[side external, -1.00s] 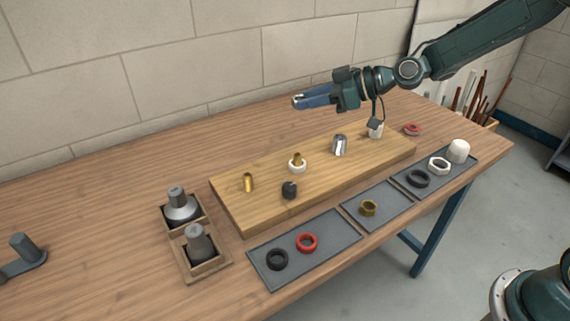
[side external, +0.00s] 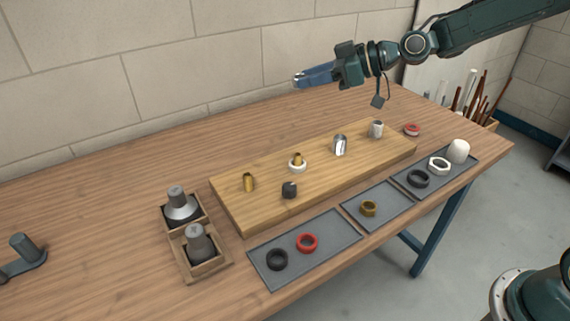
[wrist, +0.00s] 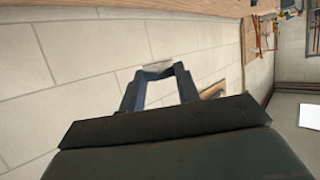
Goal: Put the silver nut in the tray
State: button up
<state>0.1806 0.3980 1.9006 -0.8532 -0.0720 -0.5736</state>
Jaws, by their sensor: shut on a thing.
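My gripper (side external: 299,81) is high above the back of the workbench, pointing left. In the wrist view its two fingers (wrist: 158,80) are closed on a small pale silver piece (wrist: 157,68), which looks like the silver nut; its shape is hard to make out. In the side view it barely shows at the fingertips. Grey trays lie along the front of the bench: a left one (side external: 335,228) with a black and a red ring, a middle one (side external: 392,205) with a brass nut, and a right one (side external: 442,182) with a black ring, a white nut and a white cap.
A wooden holder (side external: 182,248) with two grey plugs stands left. A red ring (side external: 412,129) lies at the back right. The back-left bench is clear.

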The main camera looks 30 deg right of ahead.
jog(key=n+g+y, duration=0.2)
jog(key=n+g, duration=0.1)
send_over(388, 204)
jog(key=shift+f, duration=2.95)
notch_tip(388, 204, down, 16)
jog(key=shift+f, duration=0.15)
jog(key=shift+f, duration=1.9)
